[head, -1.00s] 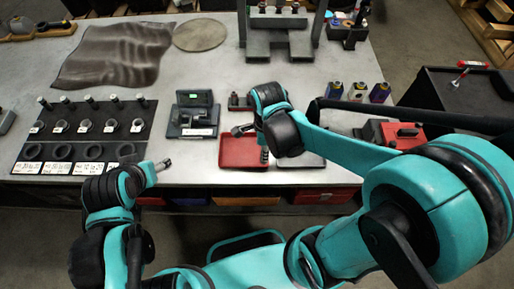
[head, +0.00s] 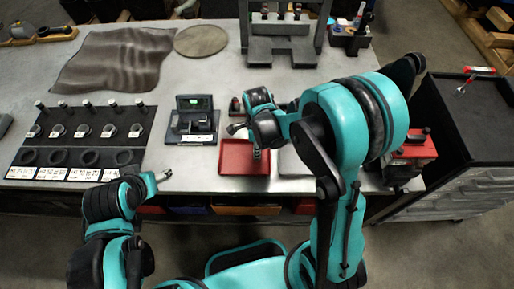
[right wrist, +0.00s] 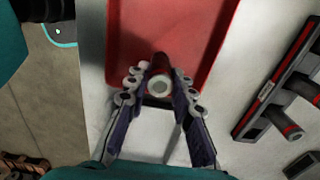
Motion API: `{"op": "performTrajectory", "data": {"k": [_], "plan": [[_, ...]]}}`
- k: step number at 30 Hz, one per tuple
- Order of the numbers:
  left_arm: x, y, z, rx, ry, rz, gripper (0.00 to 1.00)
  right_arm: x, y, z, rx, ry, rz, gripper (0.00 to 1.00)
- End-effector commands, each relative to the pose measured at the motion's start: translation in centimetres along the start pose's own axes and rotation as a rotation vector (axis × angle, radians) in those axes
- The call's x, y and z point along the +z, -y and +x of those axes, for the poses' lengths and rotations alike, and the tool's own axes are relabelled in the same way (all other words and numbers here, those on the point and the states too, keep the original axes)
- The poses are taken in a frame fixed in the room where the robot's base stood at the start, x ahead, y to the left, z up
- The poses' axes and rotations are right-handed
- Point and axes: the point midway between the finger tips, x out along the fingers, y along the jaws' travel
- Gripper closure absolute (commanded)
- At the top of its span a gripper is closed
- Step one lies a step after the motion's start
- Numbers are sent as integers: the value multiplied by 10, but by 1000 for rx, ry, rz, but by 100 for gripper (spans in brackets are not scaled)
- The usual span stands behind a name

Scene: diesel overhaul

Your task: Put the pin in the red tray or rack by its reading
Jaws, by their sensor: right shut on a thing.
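The red tray (head: 235,160) lies near the table's front edge, and its red floor shows in the right wrist view (right wrist: 130,45). My right gripper (right wrist: 160,88) is shut on the pin (right wrist: 158,84), a hollow steel cylinder seen nearly end-on over the tray. In the head view the pin (head: 257,153) shows small below my wrist; its height above the tray floor is unclear. The black rack (head: 80,140) at left holds several upright pins and rings, with white labels in front. The gauge (head: 194,118) has a small green display, unreadable here. My left gripper (head: 163,176) is near the front edge, its jaws unclear.
A black press-like stand (head: 283,48), a round plate (head: 201,40) and a dark cloth (head: 115,58) are at the back.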

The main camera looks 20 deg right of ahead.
Motion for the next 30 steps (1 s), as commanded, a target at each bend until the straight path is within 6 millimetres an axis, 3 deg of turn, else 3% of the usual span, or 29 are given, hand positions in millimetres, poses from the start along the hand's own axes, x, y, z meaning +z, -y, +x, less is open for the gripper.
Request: {"op": "performTrajectory", "data": {"k": [6, 7, 9, 21, 26, 30], "plan": [[2, 0, 3, 0, 0, 0, 35, 0, 0, 4, 0, 0, 0, 100], [2, 0, 3, 0, 0, 0, 35, 0, 0, 4, 0, 0, 0, 74], [2, 0, 2, 0, 0, 0, 35, 0, 0, 3, 0, 0, 0, 56], [-2, 0, -2, 0, 0, 0, 35, 0, 0, -3, 0, 0, 0, 56], [-6, 0, -8, 0, 0, 0, 35, 0, -1, -31, 0, 0, 0, 56], [-11, 0, -15, 0, 0, 0, 35, 0, -1, -64, 0, 0, 0, 56]]}}
